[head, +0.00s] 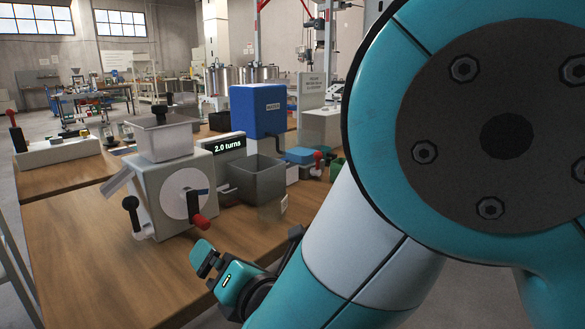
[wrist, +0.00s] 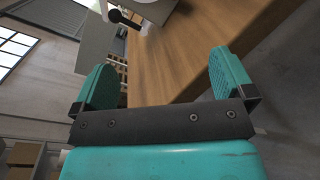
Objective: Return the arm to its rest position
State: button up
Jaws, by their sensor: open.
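My teal arm fills the right side of the head view and reaches down to the front edge of the wooden table. My gripper (head: 206,258) is low in the middle of that view, near the table's front edge. In the wrist view my gripper (wrist: 165,82) shows two teal finger pads set wide apart with nothing between them. The wooden table (wrist: 185,50) lies beyond the fingers in that view.
A grey machine (head: 170,172) with a hopper, a black-knobbed lever and a red-handled crank stands closest to my gripper. Behind it are a "2.0 turns" display (head: 228,147), a grey bin (head: 257,178) and a blue box (head: 258,110). The table's front left is clear.

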jog(key=w+d+m+h, duration=0.4)
jog(key=d+m+h, duration=0.1)
jog(key=d+m, duration=0.5)
jog(key=s+d+m+g+h, duration=0.2)
jog(key=s+d+m+g, duration=0.35)
jog(key=d+m, duration=0.4)
jog(key=s+d+r+m+g, duration=0.2)
jog(key=s+d+m+g, duration=0.15)
jog(key=s, duration=0.45)
jog(key=s+d+r+m+g, duration=0.3)
jog(key=s+m+g, duration=0.15)
jog(key=s, duration=0.35)
notch_tip(320, 180, up, 13)
jog(key=s+p, duration=0.1)
jog(key=p, duration=1.1)
jog(key=shift+a+y+p, duration=0.25)
jog(key=shift+y+p, duration=0.05)
jog(key=shift+p, duration=0.1)
